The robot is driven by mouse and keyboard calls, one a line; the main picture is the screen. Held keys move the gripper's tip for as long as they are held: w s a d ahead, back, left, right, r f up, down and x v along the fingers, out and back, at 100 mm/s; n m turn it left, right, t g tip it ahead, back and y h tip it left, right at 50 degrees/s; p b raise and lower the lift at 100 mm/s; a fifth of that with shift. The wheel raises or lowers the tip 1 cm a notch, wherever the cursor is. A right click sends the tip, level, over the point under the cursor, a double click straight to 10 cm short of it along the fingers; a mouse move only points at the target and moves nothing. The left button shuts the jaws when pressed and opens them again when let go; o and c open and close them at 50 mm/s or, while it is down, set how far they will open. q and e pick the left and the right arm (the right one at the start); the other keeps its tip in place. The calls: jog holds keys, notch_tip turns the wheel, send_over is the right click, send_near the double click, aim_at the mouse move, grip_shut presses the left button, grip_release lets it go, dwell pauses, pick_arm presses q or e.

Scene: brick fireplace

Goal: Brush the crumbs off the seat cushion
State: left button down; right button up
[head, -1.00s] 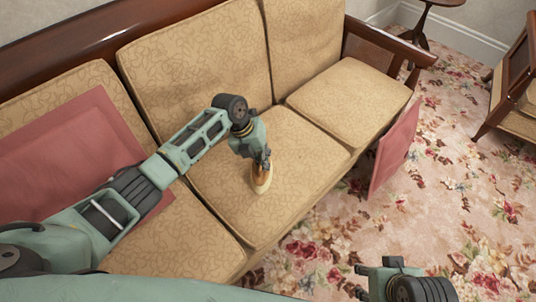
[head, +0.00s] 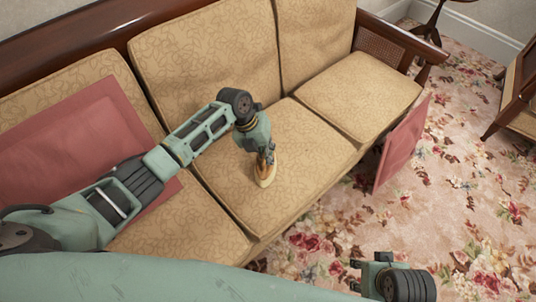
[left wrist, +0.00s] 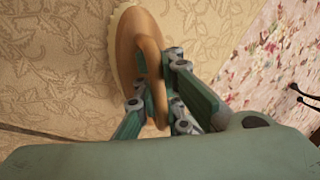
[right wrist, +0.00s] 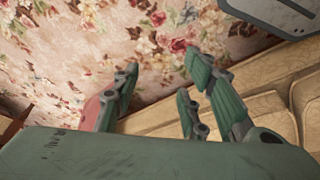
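A brush with an orange-brown wooden back and pale bristles (head: 264,174) is on the patterned tan middle seat cushion (head: 318,150) of the sofa. My left gripper (head: 268,157) is shut on the brush's looped handle. In the left wrist view the brush (left wrist: 128,45) lies between the fingers, bristle edge toward the cushion fabric (left wrist: 60,60). I cannot make out any crumbs on the cushion in these frames. My right gripper (head: 356,275) is empty, with its fingers spread (right wrist: 160,85), above the floor in front of the sofa.
Wooden furniture (head: 515,95) stands at far right. The floral carpet between is clear.

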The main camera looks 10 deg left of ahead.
aim_at(274, 158)
pick_arm(q)
notch_tip(274, 158, up, 2)
jog(key=shift+r+p, duration=0.2)
jog(key=shift+p, duration=0.7)
jog(key=shift+r+p, duration=0.45)
jog(key=shift+r, duration=0.15)
jog(key=shift+r+p, duration=0.65)
jog(key=shift+r, duration=0.1)
jog(key=shift+r+p, duration=0.3)
jog(key=shift+r, duration=0.1)
pick_arm(e)
jog(key=s+f+g, duration=0.1)
jog(key=s+f, duration=0.3)
jog(key=f, duration=1.1)
jog(key=shift+s+d+f, duration=0.15)
jog(key=shift+d+f, duration=0.05)
jog(key=shift+f, duration=0.05)
pick_arm(q)
jog(key=shift+r+p, duration=1.15)
jog(key=shift+r, duration=0.35)
pick_arm(e)
jog(key=s+f, duration=0.5)
jog(key=s, duration=0.1)
jog(key=shift+d+f+g, duration=0.25)
jog(key=shift+d+g, duration=0.05)
jog(key=shift+d, duration=0.15)
jog(key=shift+s, duration=0.25)
